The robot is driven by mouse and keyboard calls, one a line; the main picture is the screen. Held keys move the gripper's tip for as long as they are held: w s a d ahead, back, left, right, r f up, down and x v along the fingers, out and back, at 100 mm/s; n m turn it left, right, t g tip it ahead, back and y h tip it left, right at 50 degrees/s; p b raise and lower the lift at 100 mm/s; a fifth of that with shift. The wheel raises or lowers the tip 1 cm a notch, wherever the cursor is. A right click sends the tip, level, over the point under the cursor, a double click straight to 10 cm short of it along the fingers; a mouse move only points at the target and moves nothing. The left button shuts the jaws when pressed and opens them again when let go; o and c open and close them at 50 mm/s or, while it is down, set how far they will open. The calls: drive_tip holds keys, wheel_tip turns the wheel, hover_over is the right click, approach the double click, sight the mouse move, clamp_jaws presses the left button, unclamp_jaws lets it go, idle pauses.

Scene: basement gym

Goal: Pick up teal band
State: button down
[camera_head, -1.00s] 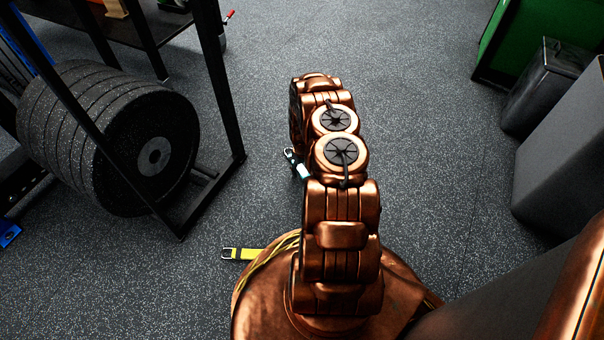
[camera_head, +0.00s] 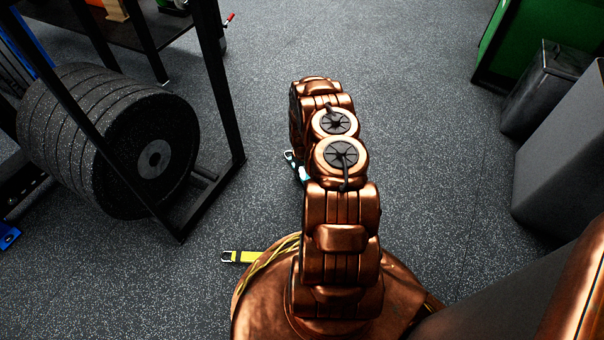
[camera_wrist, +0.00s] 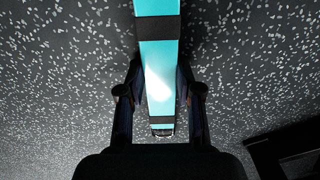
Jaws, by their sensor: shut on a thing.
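The teal band (camera_wrist: 158,75) runs through the middle of the wrist view, with dark cross bands and a metal end piece near the palm. My gripper (camera_wrist: 161,88) is shut on the teal band, with one dark finger on each side of it. In the head view only a small piece of the teal band (camera_head: 304,174) and a metal clip (camera_head: 290,156) show left of my arm. My arm hides the rest of the band and my gripper there.
A yellow strap (camera_head: 243,257) with a metal end lies on the speckled floor beside my base. A black rack holds weight plates (camera_head: 150,160) at left. Grey bins (camera_head: 545,90) and a green box (camera_head: 545,35) stand at right. The floor ahead is clear.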

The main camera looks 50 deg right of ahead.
sight(302, 173)
wheel_tip(302, 173, up, 4)
drive_tip(key=p, duration=0.2)
drive_tip(key=shift+w+r+p, duration=0.1)
drive_tip(key=shift+r+p, duration=0.15)
drive_tip(key=shift+p, duration=0.1)
drive_tip(key=s+a+p, duration=0.1)
drive_tip(key=s+a, duration=0.1)
drive_tip(key=a, duration=0.3)
drive_tip(key=s+a+p, duration=0.2)
drive_tip(key=a, duration=0.3)
drive_tip(key=s+a+p, duration=0.1)
drive_tip(key=s+a, duration=0.1)
drive_tip(key=a, duration=0.2)
drive_tip(key=shift+s+a+r+p, duration=0.2)
drive_tip(key=shift+a+r+p, duration=0.05)
drive_tip(key=shift+a+p, duration=0.15)
